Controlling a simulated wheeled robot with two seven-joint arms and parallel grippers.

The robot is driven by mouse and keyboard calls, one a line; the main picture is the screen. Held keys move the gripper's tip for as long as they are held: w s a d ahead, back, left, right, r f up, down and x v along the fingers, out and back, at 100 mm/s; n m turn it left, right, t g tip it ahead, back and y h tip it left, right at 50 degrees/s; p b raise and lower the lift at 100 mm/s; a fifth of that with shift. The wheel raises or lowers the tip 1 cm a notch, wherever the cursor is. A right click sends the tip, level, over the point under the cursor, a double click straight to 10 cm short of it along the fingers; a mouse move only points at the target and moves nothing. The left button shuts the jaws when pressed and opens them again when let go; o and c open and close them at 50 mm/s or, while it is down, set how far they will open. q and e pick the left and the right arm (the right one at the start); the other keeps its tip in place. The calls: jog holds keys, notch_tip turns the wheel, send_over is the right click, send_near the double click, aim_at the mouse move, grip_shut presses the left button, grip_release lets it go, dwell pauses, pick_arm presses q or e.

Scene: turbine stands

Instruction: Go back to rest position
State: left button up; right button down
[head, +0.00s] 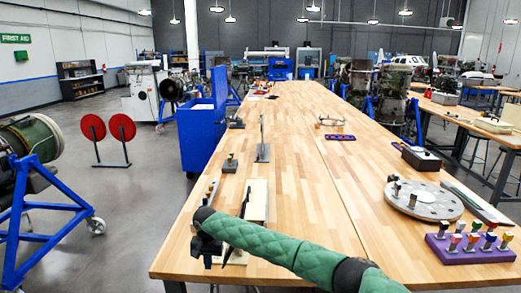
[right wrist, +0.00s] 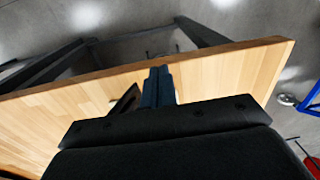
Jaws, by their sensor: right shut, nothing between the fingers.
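My right arm, in a green padded sleeve, comes in from the bottom right of the head view and reaches left across the near end of the workbench (head: 290,150). My right gripper (head: 207,250) is dark and partly hidden at the arm's left end, near the bench's left edge. In the right wrist view its two fingers (right wrist: 160,78) are together, with nothing between them, and overlap the wooden bench top (right wrist: 215,80). My left gripper is not in view.
A cream tray (head: 257,205) lies by my arm. A metal stand (head: 262,152) is behind it. A round grey plate (head: 424,201) and a purple rack (head: 470,250) are at right. A blue cabinet (head: 197,135) stands along the left side.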

jog(key=s+d+f+y+b, duration=0.1)
jog(key=s+d+f+b, duration=0.15)
jog(key=s+f, duration=0.8)
jog(key=s+d+f+n+t+y+b, duration=0.15)
jog(key=s+d+f, duration=0.25)
jog(key=f, duration=1.4)
jog(key=s+d+f+y+b, duration=0.1)
jog(key=s+d+f+b, duration=0.15)
jog(key=s+f, duration=0.85)
pick_arm(q)
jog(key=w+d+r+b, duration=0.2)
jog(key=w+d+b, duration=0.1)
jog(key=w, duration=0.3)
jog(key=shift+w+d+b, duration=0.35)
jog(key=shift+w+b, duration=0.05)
jog(key=shift+b, duration=0.05)
pick_arm(e)
jog(key=s+d+f+h, duration=0.2)
jog(key=s+d+f, duration=1.1)
jog(key=s+d, duration=0.2)
jog(key=s+d+f+h, duration=0.1)
jog(key=s+d+f, duration=1.2)
jog(key=s, duration=0.3)
jog(key=shift+s+d+f+n+h, duration=0.25)
jog(key=shift+s+d+n+h, duration=0.15)
jog(key=shift+d, duration=0.45)
